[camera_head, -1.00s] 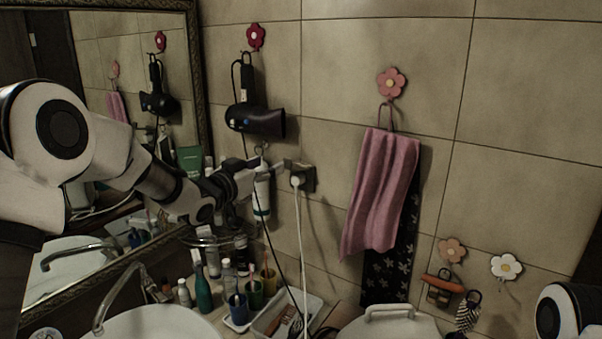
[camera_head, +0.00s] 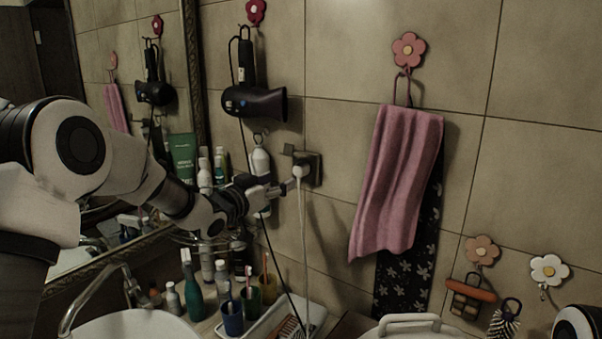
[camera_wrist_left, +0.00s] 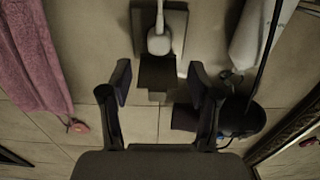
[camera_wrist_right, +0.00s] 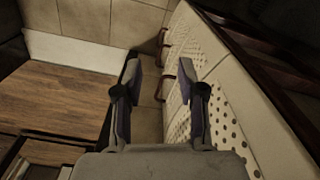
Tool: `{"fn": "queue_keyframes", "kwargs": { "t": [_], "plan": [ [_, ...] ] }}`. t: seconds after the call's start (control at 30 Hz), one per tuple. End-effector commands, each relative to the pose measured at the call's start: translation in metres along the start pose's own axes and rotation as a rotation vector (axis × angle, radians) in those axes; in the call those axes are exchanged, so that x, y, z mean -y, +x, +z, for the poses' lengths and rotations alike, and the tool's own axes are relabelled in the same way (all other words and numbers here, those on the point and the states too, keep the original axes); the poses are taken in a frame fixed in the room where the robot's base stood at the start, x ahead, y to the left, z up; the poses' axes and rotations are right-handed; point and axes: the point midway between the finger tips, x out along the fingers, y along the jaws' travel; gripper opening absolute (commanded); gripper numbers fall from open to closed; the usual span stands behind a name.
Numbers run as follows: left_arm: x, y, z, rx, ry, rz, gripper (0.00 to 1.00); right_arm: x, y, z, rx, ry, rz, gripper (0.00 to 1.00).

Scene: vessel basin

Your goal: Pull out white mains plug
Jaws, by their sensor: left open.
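The white mains plug (camera_head: 298,171) sits in a dark wall socket (camera_head: 314,170), and its white cord hangs straight down. In the left wrist view the plug (camera_wrist_left: 159,41) is at the top middle against the dark socket plate (camera_wrist_left: 176,22), with a dark block below it in the picture. My left gripper (camera_head: 284,189) is open and empty, just left of the plug in the head view. In the left wrist view its fingers (camera_wrist_left: 159,82) are spread, with the plug beyond the fingertips, apart from them. My right gripper (camera_wrist_right: 158,78) is open and empty, away from the socket.
A hair dryer (camera_head: 255,103) hangs above the left gripper, its dark cord running down behind it. A white bottle (camera_head: 260,163) hangs close behind the gripper. Cups and bottles crowd the counter below, near the sink (camera_head: 130,328). A pink towel (camera_head: 397,180) hangs to the right.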

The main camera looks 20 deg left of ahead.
Motion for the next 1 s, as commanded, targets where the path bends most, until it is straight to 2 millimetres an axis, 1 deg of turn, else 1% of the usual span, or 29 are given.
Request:
{"fn": "queue_keyframes", "kwargs": {
  "t": [0.17,0.5,0.7,0.83,1.0],
  "plan": [
    [0.0,0.011,-0.001,0.002,0.001,0.0,0.61,0.0,-0.005,0.0,0.0,0.0,0.0,0.4],
    [-0.001,0.061,-0.003,0.001,0.002,0.0,0.61,0.0,-0.024,0.0,0.0,0.0,0.0,0.4],
    [0.0,0.083,-0.002,0.001,0.001,0.0,0.61,0.0,-0.033,0.0,0.0,0.0,0.0,0.4],
    [0.0,0.089,0.0,0.001,0.0,0.0,0.61,0.0,-0.035,0.0,0.001,0.0,0.0,0.4],
    [0.0,0.09,0.0,0.0,0.0,0.0,0.61,0.0,-0.034,0.0,0.001,0.0,0.0,0.4]
  ]
}}
